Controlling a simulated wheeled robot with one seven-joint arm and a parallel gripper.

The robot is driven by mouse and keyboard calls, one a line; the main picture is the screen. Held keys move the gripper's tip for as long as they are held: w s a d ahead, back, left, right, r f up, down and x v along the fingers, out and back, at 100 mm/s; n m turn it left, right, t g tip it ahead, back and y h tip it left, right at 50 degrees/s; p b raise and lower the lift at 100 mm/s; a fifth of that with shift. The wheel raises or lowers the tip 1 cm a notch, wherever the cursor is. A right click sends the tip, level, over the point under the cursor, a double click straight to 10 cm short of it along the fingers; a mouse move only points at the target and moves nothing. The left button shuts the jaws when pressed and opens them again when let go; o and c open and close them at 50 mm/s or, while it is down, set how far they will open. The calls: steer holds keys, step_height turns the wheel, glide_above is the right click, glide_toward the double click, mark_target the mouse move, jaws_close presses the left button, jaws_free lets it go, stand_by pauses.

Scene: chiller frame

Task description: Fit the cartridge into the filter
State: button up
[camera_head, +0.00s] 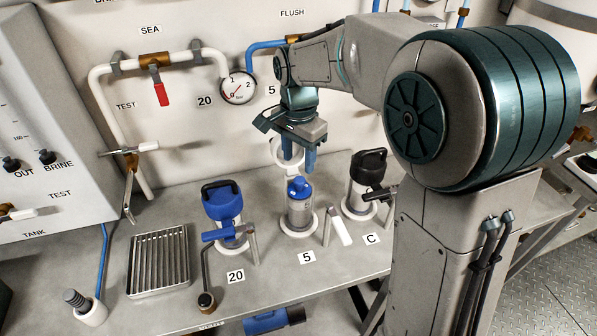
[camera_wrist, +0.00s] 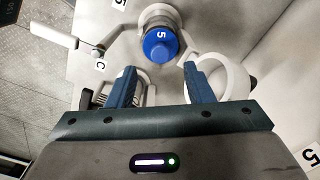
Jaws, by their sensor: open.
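The cartridge (camera_head: 299,189) has a blue top and stands upright at the middle filter (camera_head: 300,217), behind the "5" label. How deep it sits in the filter I cannot tell. In the wrist view its round blue cap (camera_wrist: 160,45) shows just beyond my fingertips, with a white "5" near it. My gripper (camera_head: 300,163) is above and behind the cap in the head view, pointing down. In the wrist view my gripper (camera_wrist: 159,72) has its two blue fingers apart with nothing between them.
A blue-lidded filter (camera_head: 223,203) stands left, by label "20". A black-lidded filter (camera_head: 367,175) stands right, by label "C". A white ring (camera_head: 285,153) is close behind my fingers; it also shows in the wrist view (camera_wrist: 240,85). A ribbed tray (camera_head: 158,262) lies far left.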

step_height(320, 180, up, 5)
steer(key=shift+d, duration=0.1)
steer(key=s+d+f+n+t, duration=0.1)
steer(key=s+d+f+n, duration=0.1)
steer(key=s+d+n, duration=0.2)
steer(key=s+d+f+n+t, duration=0.2)
steer(key=s+d, duration=0.7)
steer(key=s, duration=0.6)
steer(key=shift+d+f+n, duration=0.4)
steer(key=shift+f+n, duration=0.2)
steer(key=shift+n, duration=0.6)
steer(key=shift+w, duration=0.1)
